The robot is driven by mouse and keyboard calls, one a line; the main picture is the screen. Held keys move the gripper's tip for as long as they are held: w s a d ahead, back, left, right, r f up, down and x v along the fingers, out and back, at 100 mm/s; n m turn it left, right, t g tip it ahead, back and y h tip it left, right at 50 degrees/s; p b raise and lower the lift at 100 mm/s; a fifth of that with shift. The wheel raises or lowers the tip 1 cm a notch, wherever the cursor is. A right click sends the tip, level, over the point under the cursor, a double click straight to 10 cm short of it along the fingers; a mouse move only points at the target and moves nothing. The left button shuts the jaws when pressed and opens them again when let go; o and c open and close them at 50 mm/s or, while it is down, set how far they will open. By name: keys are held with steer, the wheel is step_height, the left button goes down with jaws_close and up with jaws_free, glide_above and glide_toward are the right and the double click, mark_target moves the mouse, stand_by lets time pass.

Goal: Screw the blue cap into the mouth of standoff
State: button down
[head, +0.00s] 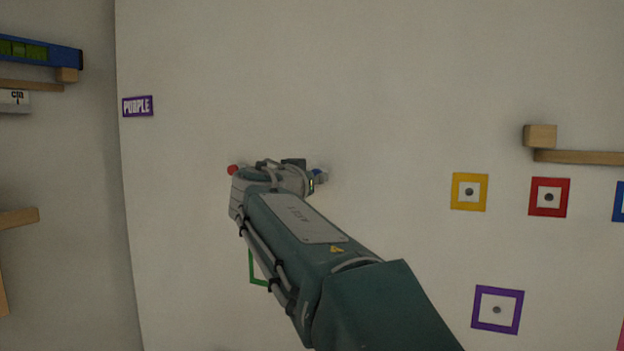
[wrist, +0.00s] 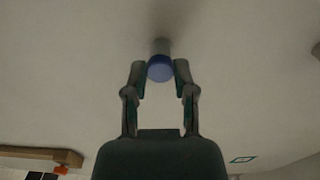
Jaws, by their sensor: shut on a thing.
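The blue cap (wrist: 159,73) is between the two fingertips of my gripper (wrist: 160,70) in the wrist view, and my gripper is shut on it. A short grey standoff (wrist: 161,46) projects from the wall right behind the cap and looks lined up with it. I cannot tell whether the cap only touches the standoff's mouth or sits in it; the mouth is hidden by the cap. In the head view a small bit of blue cap (head: 317,173) shows at the right of my wrist, and my arm hides most of my gripper.
A green frame (head: 257,268) is partly behind my arm. Yellow (head: 469,192), red (head: 549,197) and purple (head: 497,310) frames are on the wall at right. A wooden ledge (head: 580,157) juts out at upper right. A purple sign (head: 138,106) hangs at left. Shelves line the left wall.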

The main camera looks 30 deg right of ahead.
steer(key=shift+m, duration=0.6)
steer(key=m, duration=0.5)
steer(key=shift+w, duration=0.1)
steer(key=m, duration=0.5)
